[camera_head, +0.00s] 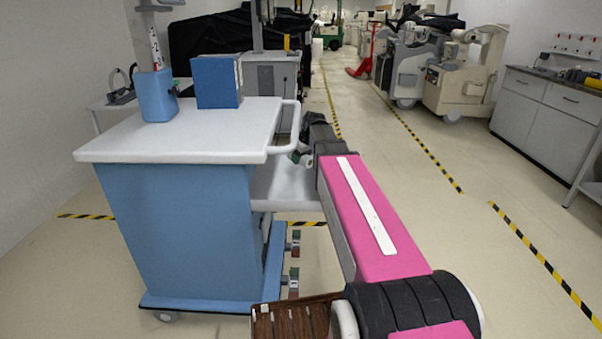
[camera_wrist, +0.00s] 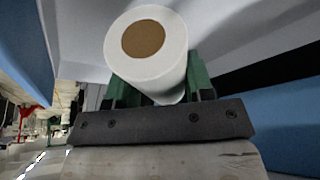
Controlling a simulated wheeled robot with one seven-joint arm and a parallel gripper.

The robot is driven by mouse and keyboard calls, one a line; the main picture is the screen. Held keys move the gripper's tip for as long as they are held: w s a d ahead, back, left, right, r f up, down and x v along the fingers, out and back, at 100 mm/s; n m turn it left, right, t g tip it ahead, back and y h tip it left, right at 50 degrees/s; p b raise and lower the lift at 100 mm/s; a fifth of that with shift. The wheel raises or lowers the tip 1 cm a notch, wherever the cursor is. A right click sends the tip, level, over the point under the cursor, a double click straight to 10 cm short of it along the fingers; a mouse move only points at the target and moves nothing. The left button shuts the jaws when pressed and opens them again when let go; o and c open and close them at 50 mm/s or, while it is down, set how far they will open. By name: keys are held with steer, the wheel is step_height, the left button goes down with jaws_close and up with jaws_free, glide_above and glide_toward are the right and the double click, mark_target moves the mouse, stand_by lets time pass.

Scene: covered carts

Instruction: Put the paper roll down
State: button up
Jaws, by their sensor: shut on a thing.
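The paper roll (camera_wrist: 172,72) is white with a brown core and fills the top middle of the wrist view, end facing the camera. My gripper (camera_wrist: 160,92) has green fingers on both sides of the roll and is shut on it. In the head view the gripper (camera_head: 298,157) is at the right side of the blue cart, just over its lower white side shelf (camera_head: 285,188). A small white part of the roll (camera_head: 308,162) shows there; the arm hides the rest. I cannot tell whether the roll touches the shelf.
The blue cart (camera_head: 180,235) has a white top (camera_head: 190,135) with a handle on its right edge. Two blue boxes (camera_head: 157,96) (camera_head: 216,82) stand on the top. Grey cabinets (camera_head: 545,115) are at the right. The floor between is clear.

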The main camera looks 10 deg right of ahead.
mark_target(299, 177)
step_height(299, 177, down, 3)
steer(key=shift+w+r, duration=0.1)
steer(key=shift+r, duration=0.05)
steer(key=shift+f, duration=2.15)
steer(key=o, duration=1)
steer(key=shift+f, duration=0.15)
